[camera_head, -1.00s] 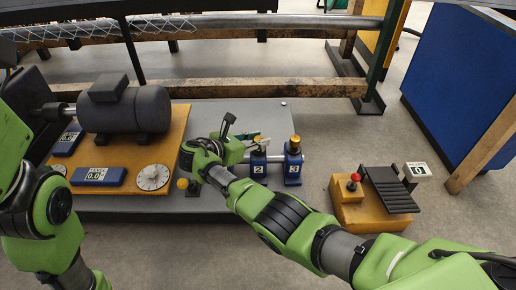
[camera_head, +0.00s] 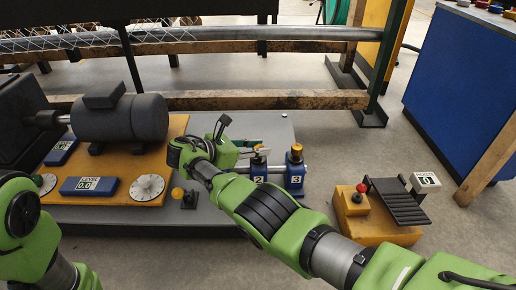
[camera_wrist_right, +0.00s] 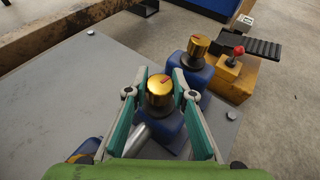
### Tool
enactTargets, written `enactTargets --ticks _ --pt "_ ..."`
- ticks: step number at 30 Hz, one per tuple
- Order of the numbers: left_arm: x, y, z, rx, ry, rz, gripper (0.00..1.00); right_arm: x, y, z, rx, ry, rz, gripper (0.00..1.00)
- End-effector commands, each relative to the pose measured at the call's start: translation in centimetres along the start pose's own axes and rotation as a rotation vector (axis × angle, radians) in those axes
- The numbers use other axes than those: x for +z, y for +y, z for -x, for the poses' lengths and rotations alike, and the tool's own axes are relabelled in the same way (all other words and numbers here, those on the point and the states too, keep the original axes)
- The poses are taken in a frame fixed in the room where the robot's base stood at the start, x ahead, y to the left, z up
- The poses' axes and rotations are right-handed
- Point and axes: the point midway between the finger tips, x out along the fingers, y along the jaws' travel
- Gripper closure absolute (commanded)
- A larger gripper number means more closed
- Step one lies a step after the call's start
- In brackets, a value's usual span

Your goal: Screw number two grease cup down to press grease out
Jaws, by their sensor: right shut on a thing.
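The number two grease cup has a brass cap (camera_wrist_right: 160,88) with a red mark on top, on a blue block labelled 2 (camera_head: 259,170). My right gripper (camera_head: 257,152) reaches it from the left in the head view and partly hides it. In the right wrist view the teal fingers of my right gripper (camera_wrist_right: 159,94) stand on either side of the cap, shut on it. The cap is upright on its block. Only links of my left arm show at the lower left; its gripper is out of view.
The number three cup (camera_head: 296,153) stands close on the right, also in the right wrist view (camera_wrist_right: 199,46). A motor (camera_head: 120,118), level display (camera_head: 88,186) and dial (camera_head: 147,187) sit left. A yellow box with a red knob (camera_head: 361,188) stands right.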

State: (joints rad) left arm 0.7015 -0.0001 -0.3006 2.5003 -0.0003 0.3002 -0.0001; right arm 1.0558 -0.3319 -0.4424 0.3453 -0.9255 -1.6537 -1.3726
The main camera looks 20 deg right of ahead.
Motion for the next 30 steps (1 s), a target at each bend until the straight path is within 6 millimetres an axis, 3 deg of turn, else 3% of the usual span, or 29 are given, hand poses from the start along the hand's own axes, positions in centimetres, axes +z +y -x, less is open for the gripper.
enactTargets --ticks 2,3,4,19,24,30 --pt "0.0 0.0 0.0 0.000 0.000 0.000 0.60 -0.1 -0.1 -0.2 -0.003 0.001 0.001 0.98" --pt "0.0 0.0 0.0 0.000 0.000 0.000 0.60 -0.1 -0.1 -0.2 -0.003 0.001 0.001 0.66" --pt "0.0 0.0 0.0 0.000 0.000 0.000 0.60 -0.1 -0.1 -0.2 -0.003 0.000 0.001 0.59" --pt "0.1 -0.1 0.1 -0.001 -0.005 0.000 0.60 0.7 0.0 0.2 -0.001 -0.001 -0.002 0.59" --pt "0.1 0.0 0.1 -0.001 -0.003 0.000 0.60 2.4 0.0 0.8 0.001 0.000 -0.004 0.59" --pt "0.1 0.0 0.0 -0.001 -0.002 0.000 0.60 6.2 0.0 2.4 0.000 -0.001 -0.004 0.59"
